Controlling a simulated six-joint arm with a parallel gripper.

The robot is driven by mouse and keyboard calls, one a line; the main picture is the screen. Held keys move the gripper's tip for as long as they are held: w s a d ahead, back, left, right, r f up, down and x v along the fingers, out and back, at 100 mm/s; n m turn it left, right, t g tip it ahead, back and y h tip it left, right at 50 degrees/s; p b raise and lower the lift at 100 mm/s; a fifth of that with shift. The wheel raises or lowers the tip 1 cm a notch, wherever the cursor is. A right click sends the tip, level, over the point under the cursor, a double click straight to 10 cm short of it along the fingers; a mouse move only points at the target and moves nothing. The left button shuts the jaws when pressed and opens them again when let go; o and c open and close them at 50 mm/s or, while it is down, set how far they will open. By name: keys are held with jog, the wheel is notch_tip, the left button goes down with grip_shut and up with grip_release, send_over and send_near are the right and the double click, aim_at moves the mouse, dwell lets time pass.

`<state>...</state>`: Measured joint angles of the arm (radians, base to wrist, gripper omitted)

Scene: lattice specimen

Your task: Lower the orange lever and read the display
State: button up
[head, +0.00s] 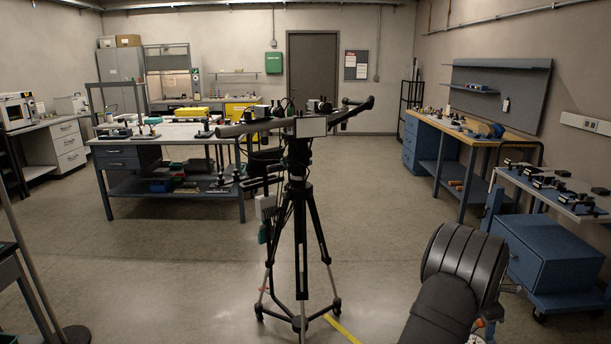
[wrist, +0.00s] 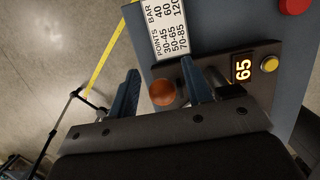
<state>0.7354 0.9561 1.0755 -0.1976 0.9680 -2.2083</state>
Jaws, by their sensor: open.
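The orange lever shows in the wrist view as a round orange knob (wrist: 162,92) in front of a dark panel. My gripper (wrist: 160,68) is open, with one blue finger on each side of the knob; I cannot tell whether either finger touches it. The lever's shaft is hidden. The lit display (wrist: 243,70) on the panel reads 65. In the head view my arm covers the lower right, and my gripper, the knob and the display cannot be made out.
Beside the display is a yellow button (wrist: 270,64); a red button (wrist: 294,4) is at the top right. A white plate (wrist: 165,28) lists points against bar: 30-45 with 40, 50-65 with 60, 70-85 with 120. A tripod (head: 300,230) stands mid-floor.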

jog(key=shift+v, duration=2.75)
dwell(1.2)
